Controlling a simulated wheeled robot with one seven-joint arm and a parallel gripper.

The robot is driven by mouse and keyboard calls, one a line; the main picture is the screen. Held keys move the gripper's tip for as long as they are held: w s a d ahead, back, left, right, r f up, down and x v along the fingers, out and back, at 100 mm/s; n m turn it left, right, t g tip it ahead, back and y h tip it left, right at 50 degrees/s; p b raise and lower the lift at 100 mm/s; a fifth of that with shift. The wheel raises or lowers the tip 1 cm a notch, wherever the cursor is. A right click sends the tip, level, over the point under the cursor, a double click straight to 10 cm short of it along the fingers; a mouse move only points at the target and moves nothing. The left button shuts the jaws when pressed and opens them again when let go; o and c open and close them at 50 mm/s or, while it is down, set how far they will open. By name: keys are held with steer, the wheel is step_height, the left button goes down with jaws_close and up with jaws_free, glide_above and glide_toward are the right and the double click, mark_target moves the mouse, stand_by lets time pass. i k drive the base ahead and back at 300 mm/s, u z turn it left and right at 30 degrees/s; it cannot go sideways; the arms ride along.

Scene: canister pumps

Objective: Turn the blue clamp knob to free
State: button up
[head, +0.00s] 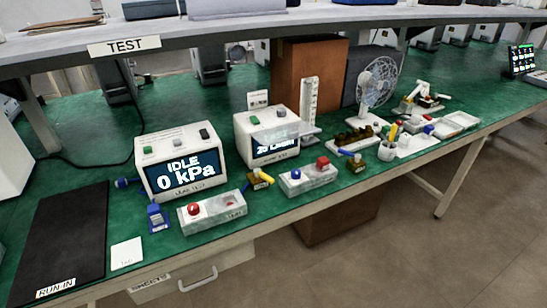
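Several blue parts are on the green bench (95,155), and I cannot tell for sure which is the clamp knob. A round blue knob (297,174) sits on a pale grey block (308,181), beside a red block. Another blue round part (122,183) sticks out at the left side of the white tester (182,162), whose screen reads "IDLE 0 kPa". The turn position of these parts is too small to read. My gripper is not in view.
A grey block with a red knob (193,208) lies at the bench front. A second tester (266,138), small yellow-and-blue parts (260,178), a fan (377,82) and a white tray (458,122) stand to the right. A black mat (65,235) is at left. A shelf marked TEST overhangs the back.

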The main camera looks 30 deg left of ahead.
mark_target(296, 173)
steer(key=k, duration=1)
steer(key=u, duration=0.4)
steer(key=i, duration=1.55)
steer(key=u, duration=0.55)
steer(key=k, duration=0.7)
steer(key=z, duration=0.2)
steer(key=i, duration=0.8)
steer(key=u, duration=0.1)
